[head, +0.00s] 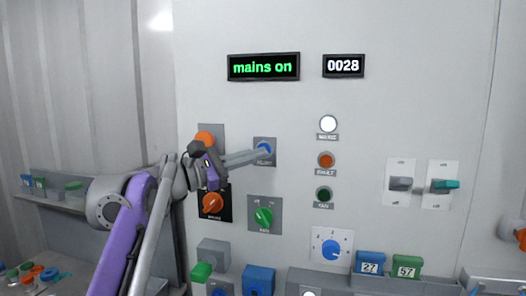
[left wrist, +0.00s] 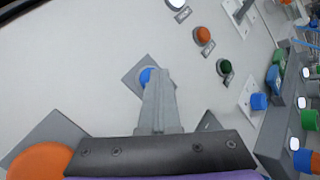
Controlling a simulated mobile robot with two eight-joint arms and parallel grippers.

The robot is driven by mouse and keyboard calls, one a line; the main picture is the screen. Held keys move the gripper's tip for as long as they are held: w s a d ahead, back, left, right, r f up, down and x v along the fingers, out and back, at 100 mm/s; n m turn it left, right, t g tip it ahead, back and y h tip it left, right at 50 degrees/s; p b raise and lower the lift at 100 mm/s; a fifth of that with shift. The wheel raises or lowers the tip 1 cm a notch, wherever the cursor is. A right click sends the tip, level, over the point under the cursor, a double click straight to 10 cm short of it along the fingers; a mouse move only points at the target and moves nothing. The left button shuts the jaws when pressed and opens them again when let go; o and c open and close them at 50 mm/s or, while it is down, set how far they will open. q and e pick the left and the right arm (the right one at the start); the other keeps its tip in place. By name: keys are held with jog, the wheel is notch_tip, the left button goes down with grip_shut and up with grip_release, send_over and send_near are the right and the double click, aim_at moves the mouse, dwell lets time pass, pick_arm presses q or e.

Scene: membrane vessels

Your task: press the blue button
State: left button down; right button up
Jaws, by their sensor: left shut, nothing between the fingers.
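The blue button (head: 264,147) sits on a grey square plate marked with a label, in the upper left part of the panel. My left gripper (head: 268,153) reaches in from the left with its fingers shut and empty. Its tips lie right at the button and cover its lower part. In the left wrist view the blue button (left wrist: 147,75) shows just beside the shut fingertips (left wrist: 158,74). I cannot tell whether the tips touch it. My right gripper is not in view.
An orange button (head: 205,138) is left of the blue one. The display (head: 263,67) reads "mains on"; the counter (head: 343,66) reads 0028. Lamps and two switches (head: 400,184) are to the right.

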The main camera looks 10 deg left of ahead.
pick_arm(q)
jog(key=shift+s, duration=0.8)
jog(key=s, duration=0.5)
jog(key=shift+a, duration=0.1)
dwell(0.4)
jog(key=s+d+f+m+g+y, duration=0.2)
jog(key=s+f+m, duration=0.15)
jog(key=f, duration=0.65)
jog(key=s+d+f+m+g+y, duration=0.2)
jog(key=s+f+m+g, duration=0.15)
jog(key=f, duration=0.65)
jog(key=s+d+f+m+g+y, duration=0.15)
jog(key=s+f, duration=0.25)
jog(key=f, duration=0.7)
jog(key=s+a+f+m+y, duration=0.3)
jog(key=s+f+m+y, duration=0.1)
jog(key=f, duration=0.7)
jog(key=s+a+f+m+y, duration=0.4)
jog(key=s+f, duration=0.5)
jog(key=f, duration=0.3)
jog(key=m+y, duration=0.1)
jog(key=m, duration=0.1)
jog(key=shift+m+g, duration=0.35)
jog(key=shift+g, duration=0.05)
